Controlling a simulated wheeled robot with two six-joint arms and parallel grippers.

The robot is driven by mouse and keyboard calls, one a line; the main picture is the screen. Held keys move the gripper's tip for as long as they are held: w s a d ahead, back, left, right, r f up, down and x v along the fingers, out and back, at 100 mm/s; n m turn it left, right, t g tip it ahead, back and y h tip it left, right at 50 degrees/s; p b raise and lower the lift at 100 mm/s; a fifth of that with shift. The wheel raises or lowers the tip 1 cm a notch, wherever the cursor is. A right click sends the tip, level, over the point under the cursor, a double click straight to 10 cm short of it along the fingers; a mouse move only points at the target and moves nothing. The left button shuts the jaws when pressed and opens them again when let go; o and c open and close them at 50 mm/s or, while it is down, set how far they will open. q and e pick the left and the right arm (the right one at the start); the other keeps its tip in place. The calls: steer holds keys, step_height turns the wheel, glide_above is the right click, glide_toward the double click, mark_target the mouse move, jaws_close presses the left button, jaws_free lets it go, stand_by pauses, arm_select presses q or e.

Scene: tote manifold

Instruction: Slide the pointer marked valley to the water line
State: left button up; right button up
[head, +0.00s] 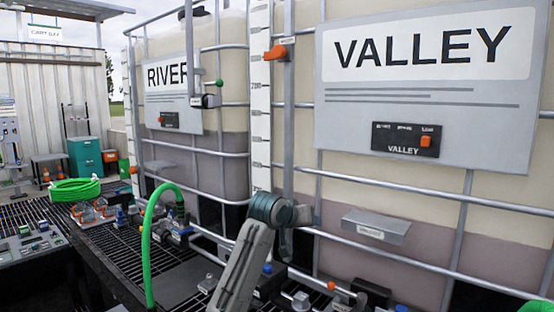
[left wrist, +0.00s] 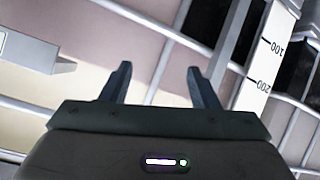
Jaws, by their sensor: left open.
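The valley tote (head: 420,190) carries a large VALLEY sign (head: 500,85). Its contents are cream above and purple-grey below, and the border between them is the water line (head: 335,205). An orange pointer (head: 275,53) sits high on a grey vertical rail (head: 288,120), beside a white scale strip (head: 260,125). Its small label is too small to read. My left gripper (head: 288,225) is low by the rail, far below the pointer. In the left wrist view its fingers (left wrist: 160,78) are open and empty, with the scale strip (left wrist: 262,75) at the right. My right gripper is not in view.
Horizontal cage bars (head: 400,185) cross the tote front. A grey box (head: 376,226) juts out right of my left gripper. A clamp with a green knob (head: 219,83) is left of the strip. A green hose (head: 147,240) and several fittings stand on the grating below.

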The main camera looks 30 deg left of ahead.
mark_target(276, 52)
arm_select(q)
steer(key=s+a+r+n+t, duration=0.15)
steer(key=a+r, duration=0.25)
steer(key=r, duration=1.2)
steer(key=s+a+r+n+t+h, duration=0.1)
steer(key=s+a+r+t, duration=0.25)
steer(key=r, duration=1.15)
steer(key=s+a+r+n+t, duration=0.15)
steer(key=a+r, duration=0.35)
steer(key=r, duration=1.1)
steer(key=shift+g, duration=0.25)
steer(key=w+p, duration=0.1)
steer(key=w, duration=0.2)
steer(key=w+p, duration=0.2)
steer(key=w, duration=0.1)
steer(key=w+d+p, duration=0.1)
steer(key=w, duration=0.2)
steer(key=shift+w+f+p, duration=0.1)
steer(key=shift+f+p, duration=0.05)
steer(key=shift+p, duration=0.15)
steer(key=shift+w+f, duration=0.1)
steer(key=shift+w, duration=0.65)
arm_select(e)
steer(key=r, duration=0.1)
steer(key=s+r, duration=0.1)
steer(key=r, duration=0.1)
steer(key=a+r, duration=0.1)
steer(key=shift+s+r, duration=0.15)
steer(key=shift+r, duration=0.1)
